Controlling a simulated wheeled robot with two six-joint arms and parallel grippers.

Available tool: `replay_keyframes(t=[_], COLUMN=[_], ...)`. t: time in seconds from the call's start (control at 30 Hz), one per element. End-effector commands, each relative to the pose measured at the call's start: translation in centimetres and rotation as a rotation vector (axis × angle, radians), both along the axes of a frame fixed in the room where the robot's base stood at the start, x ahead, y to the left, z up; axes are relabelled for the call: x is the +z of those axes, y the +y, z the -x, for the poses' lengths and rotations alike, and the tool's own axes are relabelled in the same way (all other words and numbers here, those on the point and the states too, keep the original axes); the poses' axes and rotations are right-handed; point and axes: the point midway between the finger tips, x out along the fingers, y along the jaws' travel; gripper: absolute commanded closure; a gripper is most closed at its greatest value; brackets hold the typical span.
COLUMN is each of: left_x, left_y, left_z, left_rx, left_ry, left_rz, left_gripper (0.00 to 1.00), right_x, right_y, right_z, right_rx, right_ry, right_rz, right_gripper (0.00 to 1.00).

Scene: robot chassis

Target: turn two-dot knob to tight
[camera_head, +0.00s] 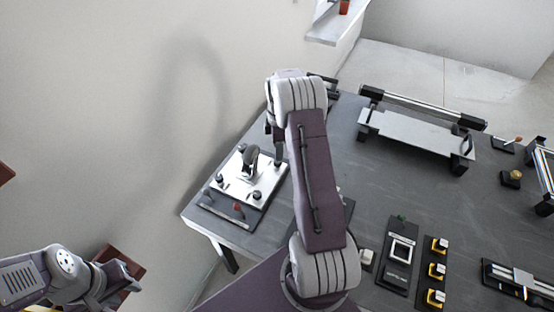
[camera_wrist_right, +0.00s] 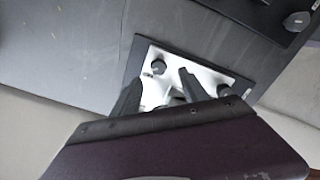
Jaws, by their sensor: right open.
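A white panel (camera_head: 268,183) with dark knobs sits at the table's left end. A dark knob (camera_head: 256,195) stands near its front edge, and another (camera_head: 220,178) near its left edge. A larger dark upright part (camera_head: 250,163) stands near the middle. The dot marks are too small to read, so I cannot tell which is the two-dot knob. My right gripper (camera_head: 275,150) is at the panel's far right side. In the right wrist view its open fingers (camera_wrist_right: 160,90) point at the panel, with a knob (camera_wrist_right: 158,67) between them. My left gripper (camera_head: 122,272) is low at left, away from the table.
A red-tipped part (camera_head: 238,207) lies near the panel's front edge. A grey plate fixture (camera_head: 415,135) stands at the back, and yellow-and-black switches (camera_head: 436,270) at front right. A wall (camera_head: 120,100) rises at left. The table (camera_head: 390,190) has clear room in the middle.

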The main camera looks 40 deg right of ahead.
Motion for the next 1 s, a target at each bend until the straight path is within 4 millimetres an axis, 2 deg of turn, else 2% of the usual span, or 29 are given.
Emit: replay_keyframes(t=[0.1,0.3,0.43,0.63,0.67,0.83,1.0], left_x=[0.3,0.5,0.5,0.5,0.5,0.5,0.7], left_y=[0.0,0.0,0.0,0.0,0.0,0.0,0.0], left_z=[0.0,0.0,0.0,0.0,0.0,0.0,0.0], left_rx=[0.000,0.000,0.000,0.000,0.000,0.000,0.000], left_ry=[0.000,0.000,0.000,0.000,0.000,0.000,0.000], left_rz=[0.000,0.000,0.000,0.000,0.000,0.000,0.000], left_gripper=[0.64,0.64,0.64,0.64,0.64,0.64,0.64], right_x=[-2.7,-5.8,-6.5,-6.6,-6.6,-6.5,-6.4], right_y=[0.1,0.1,0.0,0.0,0.0,0.0,0.0], right_z=[0.1,0.0,-0.1,-0.1,-0.1,-0.1,-0.1], right_rx=[-0.001,-0.001,-0.002,-0.002,-0.002,-0.002,-0.034], right_ry=[0.003,0.000,-0.002,-0.003,-0.003,-0.003,-0.003], right_rz=[-0.003,-0.001,-0.001,-0.001,-0.001,-0.001,-0.001], right_gripper=[0.48,0.48,0.48,0.48,0.54,1.00,1.00])
